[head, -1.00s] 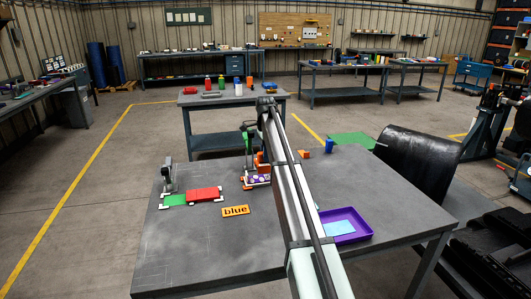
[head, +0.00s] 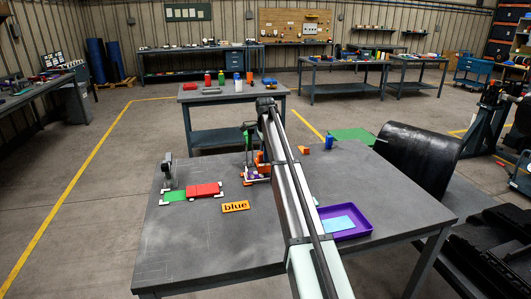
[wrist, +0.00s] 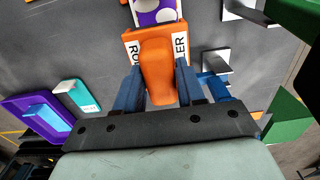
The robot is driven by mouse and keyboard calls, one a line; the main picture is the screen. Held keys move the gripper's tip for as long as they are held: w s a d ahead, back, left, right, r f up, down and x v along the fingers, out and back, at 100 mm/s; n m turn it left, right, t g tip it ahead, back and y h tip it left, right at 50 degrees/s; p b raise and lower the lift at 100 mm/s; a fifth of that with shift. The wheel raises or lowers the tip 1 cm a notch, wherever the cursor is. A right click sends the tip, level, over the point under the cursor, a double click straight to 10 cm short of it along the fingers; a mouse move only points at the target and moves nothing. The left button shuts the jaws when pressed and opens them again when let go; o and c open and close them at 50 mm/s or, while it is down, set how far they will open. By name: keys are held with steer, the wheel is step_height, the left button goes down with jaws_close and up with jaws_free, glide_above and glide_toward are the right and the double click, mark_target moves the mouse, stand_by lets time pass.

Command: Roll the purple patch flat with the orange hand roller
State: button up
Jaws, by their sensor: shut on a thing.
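The orange hand roller (wrist: 158,70), with white lettered labels, sits between the blue fingers of my gripper (wrist: 157,80), which is shut on its handle. The purple patch (wrist: 154,8), with white spots, shows just ahead of the roller at the top of the wrist view and is cut off by the frame. In the head view the patch (head: 252,174) is small and partly covered by the roller (head: 263,170) and my arm. I cannot tell how firmly the roller presses on it.
A purple tray (head: 362,232) with a light blue sheet is at right. A blue cup (head: 329,142) stands behind.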

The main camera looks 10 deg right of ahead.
mark_target(260, 152)
steer(key=shift+f, duration=0.95)
steer(key=shift+a, duration=0.85)
stand_by(0.4)
steer(key=shift+a, duration=0.35)
steer(key=shift+r, duration=0.1)
steer(key=shift+d+f, duration=0.2)
steer(key=shift+d, duration=0.4)
stand_by(0.7)
steer(key=shift+a, duration=0.65)
stand_by(0.7)
steer(key=shift+d+r, duration=0.15)
steer(key=shift+d, duration=0.2)
stand_by(0.3)
